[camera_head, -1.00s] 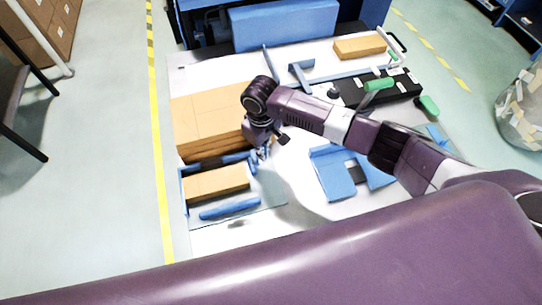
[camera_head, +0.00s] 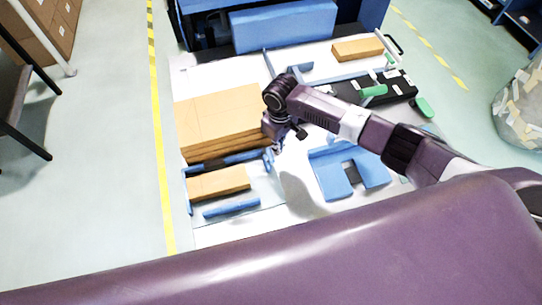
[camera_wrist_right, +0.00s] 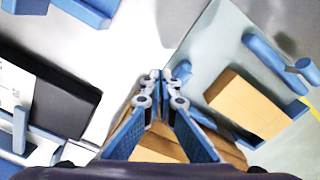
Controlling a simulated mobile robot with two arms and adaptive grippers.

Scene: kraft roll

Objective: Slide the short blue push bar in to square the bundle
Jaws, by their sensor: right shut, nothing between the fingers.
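The kraft bundle (camera_head: 220,183) is a small tan block in a blue-edged fixture at the front left of the table. It also shows in the wrist view (camera_wrist_right: 248,104). A short blue bar (camera_wrist_right: 182,71) stands at the fixture's edge, right beside my fingertips; I cannot tell if they touch. A longer blue bar (camera_head: 231,208) lies along the bundle's near side, apart from it. My right gripper (camera_head: 274,149) is shut and empty, pointing down just right of the bundle; its fingers fill the middle of the wrist view (camera_wrist_right: 160,86). My left gripper is not seen.
A large kraft stack (camera_head: 219,115) lies behind the fixture. A blue U-shaped block (camera_head: 333,177) sits to the right. A black device with a green handle (camera_head: 373,91) and another tan block (camera_head: 357,49) are farther back. White table is bare between fixture and U-shaped block.

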